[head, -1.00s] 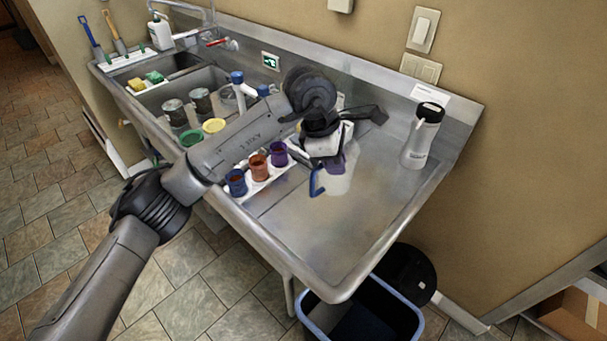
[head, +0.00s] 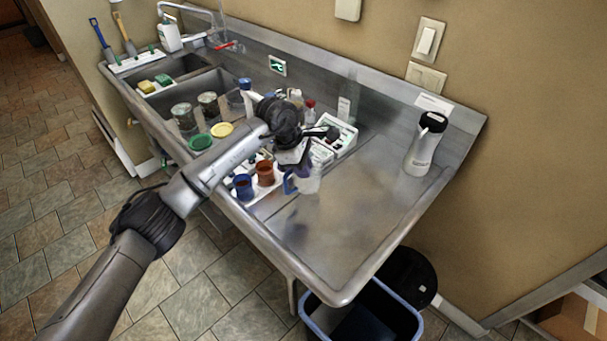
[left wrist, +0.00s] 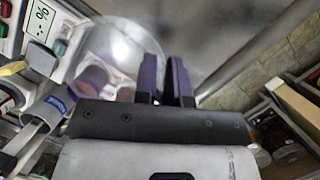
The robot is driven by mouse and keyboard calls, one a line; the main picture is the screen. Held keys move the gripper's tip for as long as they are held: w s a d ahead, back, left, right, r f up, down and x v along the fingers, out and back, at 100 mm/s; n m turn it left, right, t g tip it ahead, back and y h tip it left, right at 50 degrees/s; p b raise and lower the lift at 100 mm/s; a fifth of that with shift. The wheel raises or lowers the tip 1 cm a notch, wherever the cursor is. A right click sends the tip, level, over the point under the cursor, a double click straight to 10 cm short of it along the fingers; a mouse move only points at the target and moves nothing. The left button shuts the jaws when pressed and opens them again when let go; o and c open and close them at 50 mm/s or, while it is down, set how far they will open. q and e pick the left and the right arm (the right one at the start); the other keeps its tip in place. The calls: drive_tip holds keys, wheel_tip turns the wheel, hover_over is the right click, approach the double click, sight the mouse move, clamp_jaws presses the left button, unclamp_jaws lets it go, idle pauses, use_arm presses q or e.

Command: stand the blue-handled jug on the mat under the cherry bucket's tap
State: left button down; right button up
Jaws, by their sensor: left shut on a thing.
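The clear jug (head: 309,183) with a blue handle (head: 290,183) is at my left gripper (head: 299,166), over the steel counter. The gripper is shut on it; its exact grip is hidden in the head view. In the left wrist view, my purple fingers (left wrist: 167,79) are close together at the pale, see-through jug (left wrist: 112,45). A dark patch on the counter below suggests the jug is raised, but I cannot tell its height. I cannot make out a cherry bucket, its tap or the mat. My right gripper is not in view.
Blue (head: 242,187) and orange-brown (head: 264,173) cups stand in a white holder left of the jug. A white device (head: 338,135) is behind it. A white bottle (head: 423,147) stands farther right. The counter's right front is clear. A bin (head: 365,318) stands below.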

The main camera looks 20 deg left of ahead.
sight(303, 186)
use_arm(q)
wheel_tip(303, 186, down, 3)
drive_tip(key=shift+f+p, duration=0.1)
drive_tip(key=shift+p, duration=0.4)
drive_tip(key=shift+f, duration=0.1)
drive_tip(key=c, duration=1.2)
unclamp_jaws()
drive_tip(key=shift+r, duration=0.25)
drive_tip(key=shift+a+r+b, duration=0.15)
drive_tip(key=shift+r+b, duration=0.15)
drive_tip(key=shift+r, duration=0.05)
drive_tip(key=b+v, duration=0.2)
drive_tip(key=v, duration=0.9)
drive_tip(key=shift+b, duration=0.3)
